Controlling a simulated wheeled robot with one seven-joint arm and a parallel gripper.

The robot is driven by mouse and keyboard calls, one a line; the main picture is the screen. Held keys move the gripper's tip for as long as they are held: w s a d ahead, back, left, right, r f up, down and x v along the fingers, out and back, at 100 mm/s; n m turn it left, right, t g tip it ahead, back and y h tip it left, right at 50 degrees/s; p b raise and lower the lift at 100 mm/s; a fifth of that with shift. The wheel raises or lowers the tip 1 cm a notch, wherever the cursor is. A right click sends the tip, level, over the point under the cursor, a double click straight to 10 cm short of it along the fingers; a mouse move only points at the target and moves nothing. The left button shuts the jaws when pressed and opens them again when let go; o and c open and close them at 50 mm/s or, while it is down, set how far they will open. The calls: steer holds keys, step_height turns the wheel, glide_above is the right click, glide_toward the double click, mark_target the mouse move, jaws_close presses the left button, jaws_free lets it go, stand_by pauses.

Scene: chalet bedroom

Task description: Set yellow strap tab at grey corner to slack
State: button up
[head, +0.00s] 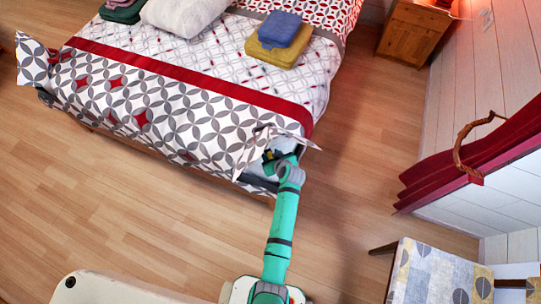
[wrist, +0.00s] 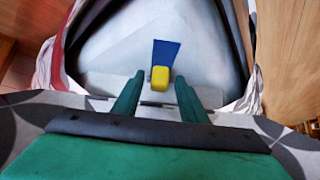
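The yellow strap tab (wrist: 160,77) shows in the wrist view at the lower end of a short blue strap (wrist: 166,53). The strap lies on a pale surface at the bed corner. My gripper (wrist: 159,80) is open, with one green finger on each side of the tab. I see gaps between the fingers and the tab, and cannot tell how deep the fingers reach. In the head view, my gripper (head: 278,155) is at the bed's near right corner, partly hidden by the lifted cover. Grey edging (head: 257,181) shows below it; the tab cannot be made out there.
The patterned bed cover (head: 180,115) is folded up around the corner and hangs close to my gripper. Folded cloths (head: 279,40) lie on the bed. A chair (head: 435,275) stands at lower right. The wooden floor (head: 345,180) right of the bed is clear.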

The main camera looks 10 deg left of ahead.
steer(key=shift+s+d+r, duration=0.1)
steer(key=v, duration=1)
steer(key=shift+r, duration=0.25)
steer(key=shift+s+d, duration=0.1)
steer(key=shift+c, duration=0.3)
